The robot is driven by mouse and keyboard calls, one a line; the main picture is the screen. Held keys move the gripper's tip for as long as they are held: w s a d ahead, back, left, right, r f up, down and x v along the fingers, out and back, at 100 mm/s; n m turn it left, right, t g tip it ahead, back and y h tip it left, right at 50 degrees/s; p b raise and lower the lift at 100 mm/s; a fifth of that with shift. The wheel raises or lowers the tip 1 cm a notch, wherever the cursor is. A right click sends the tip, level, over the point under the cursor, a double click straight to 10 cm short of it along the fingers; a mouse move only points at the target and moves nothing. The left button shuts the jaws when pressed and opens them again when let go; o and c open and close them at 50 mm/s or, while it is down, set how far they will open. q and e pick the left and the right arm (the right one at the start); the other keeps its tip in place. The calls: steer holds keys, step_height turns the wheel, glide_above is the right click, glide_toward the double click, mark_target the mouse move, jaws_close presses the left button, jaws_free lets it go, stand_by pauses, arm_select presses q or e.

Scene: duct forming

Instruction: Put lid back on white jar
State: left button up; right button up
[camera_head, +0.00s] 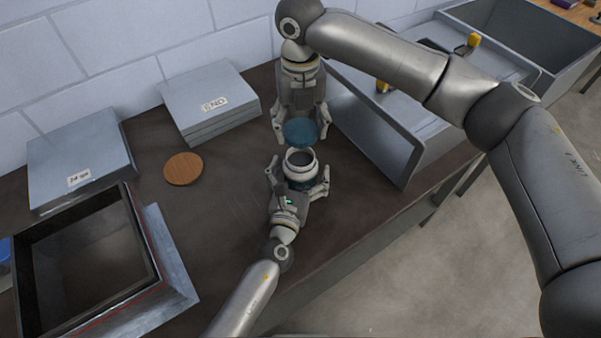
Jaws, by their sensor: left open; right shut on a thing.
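The white jar (300,165) stands upright on the dark workbench with its round mouth open to the top. A dark blue-teal band shows low on its side. My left gripper (298,181) is open, with its fingers on either side of the jar; whether they touch it is not clear. The blue round lid (300,132) is in my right gripper (300,123), which is shut on it and points down. The lid is just beyond the jar's mouth in the picture, apart from it. The exact height of the lid above the bench cannot be told.
A round wooden disc (183,169) lies left of the jar. Stacked grey sheets labelled END (205,88) and another labelled stack (75,150) sit behind. A square duct frame (165,250) is at front left. A grey metal piece (365,125) stands close on the right.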

arm_select(q)
steer(key=shift+w, duration=0.1)
steer(key=c, duration=1.5)
steer(key=shift+c, duration=0.2)
arm_select(e)
glide_above(300, 163)
steer(key=shift+f, duration=2.5)
steer(key=shift+f, duration=0.15)
steer(key=shift+f, duration=0.75)
steer(key=shift+f, duration=0.55)
